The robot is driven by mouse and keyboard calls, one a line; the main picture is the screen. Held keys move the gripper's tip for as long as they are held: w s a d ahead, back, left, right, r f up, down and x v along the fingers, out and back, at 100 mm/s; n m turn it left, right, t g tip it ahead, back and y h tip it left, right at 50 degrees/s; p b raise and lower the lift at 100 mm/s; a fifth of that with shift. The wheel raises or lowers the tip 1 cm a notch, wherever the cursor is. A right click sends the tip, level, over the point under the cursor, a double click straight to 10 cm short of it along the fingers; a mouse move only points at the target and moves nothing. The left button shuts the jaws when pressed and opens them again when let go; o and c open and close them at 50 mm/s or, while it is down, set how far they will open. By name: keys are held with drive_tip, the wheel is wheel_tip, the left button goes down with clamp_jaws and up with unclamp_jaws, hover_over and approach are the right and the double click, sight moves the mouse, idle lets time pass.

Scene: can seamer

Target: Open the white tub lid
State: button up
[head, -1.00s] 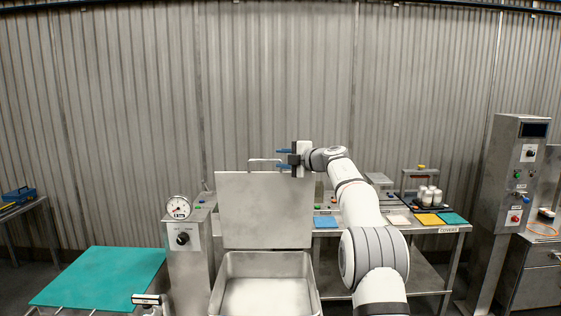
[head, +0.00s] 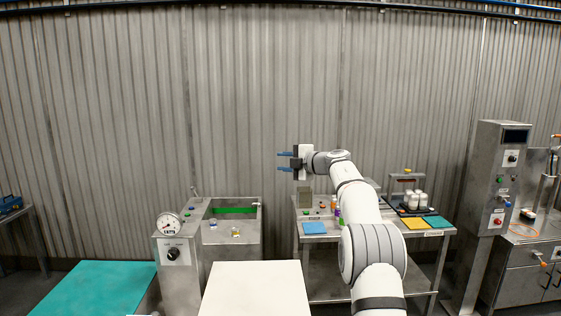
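The white tub lid (head: 255,288) is a pale flat panel at the bottom centre of the head view. It appears to lie level over the tub, and its near edge is cut off by the frame. No handle shows on the visible part, and the tub's inside is hidden. My gripper (head: 284,162) is up in front of the corrugated wall, well above and beyond the lid in the picture. Its two blue fingers point left with a gap between them. It is open, empty and apart from the lid.
A metal cabinet with a gauge and knob (head: 172,252) stands left of the lid, beside a teal-topped table (head: 95,288). A metal basin (head: 232,242) lies behind the lid. A worktable (head: 375,262) with coloured pads and white cans is at right, before a control post (head: 497,180).

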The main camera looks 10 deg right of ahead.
drive_tip(key=shift+d+r, duration=1)
drive_tip(key=shift+d, duration=0.05)
